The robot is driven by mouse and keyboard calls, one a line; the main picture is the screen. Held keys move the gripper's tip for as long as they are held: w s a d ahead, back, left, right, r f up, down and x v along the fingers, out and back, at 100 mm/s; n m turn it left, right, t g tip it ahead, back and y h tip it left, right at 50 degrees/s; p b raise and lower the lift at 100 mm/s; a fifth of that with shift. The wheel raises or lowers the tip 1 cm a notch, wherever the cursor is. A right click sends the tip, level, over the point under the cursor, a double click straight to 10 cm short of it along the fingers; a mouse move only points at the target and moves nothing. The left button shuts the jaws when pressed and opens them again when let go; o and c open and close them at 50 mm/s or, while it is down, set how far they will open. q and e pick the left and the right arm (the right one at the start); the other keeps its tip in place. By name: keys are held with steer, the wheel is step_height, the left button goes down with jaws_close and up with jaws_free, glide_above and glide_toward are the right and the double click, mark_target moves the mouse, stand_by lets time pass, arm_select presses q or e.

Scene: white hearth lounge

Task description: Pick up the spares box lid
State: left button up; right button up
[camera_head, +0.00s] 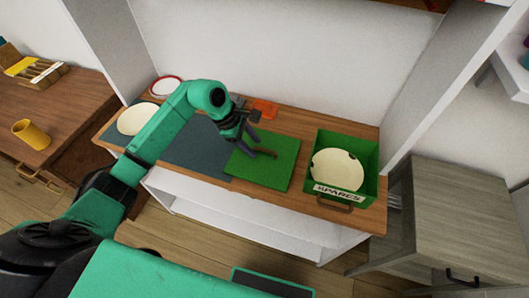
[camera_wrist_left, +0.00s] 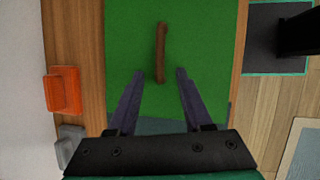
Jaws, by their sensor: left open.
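The spares box lid is a flat green panel (camera_head: 256,172) lying on the wooden shelf top, with a brown bar handle (camera_head: 267,151). In the left wrist view the lid (camera_wrist_left: 205,45) fills the middle, and its handle (camera_wrist_left: 160,50) runs away from my gripper. My left gripper (camera_head: 262,152) is open and empty over the lid. Its fingertips (camera_wrist_left: 156,72) are on either side of the handle's near end, with gaps on both sides. The height above the handle is hard to tell. The green spares box (camera_head: 367,157) stands open to the right. My right gripper is not in view.
A cream plate (camera_head: 336,170) lies in the box. A grey-blue mat (camera_head: 195,152) lies left of the lid, with a cream plate (camera_head: 136,119) and red-rimmed plate (camera_head: 166,88) farther left. An orange block (camera_head: 265,108) and small grey block (camera_wrist_left: 69,145) lie behind the lid.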

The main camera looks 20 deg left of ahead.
arm_select(q)
steer(key=shift+w+d+f, duration=0.1)
steer(key=shift+d+f, duration=0.05)
steer(key=shift+f, duration=0.3)
jaws_close()
stand_by(1.1)
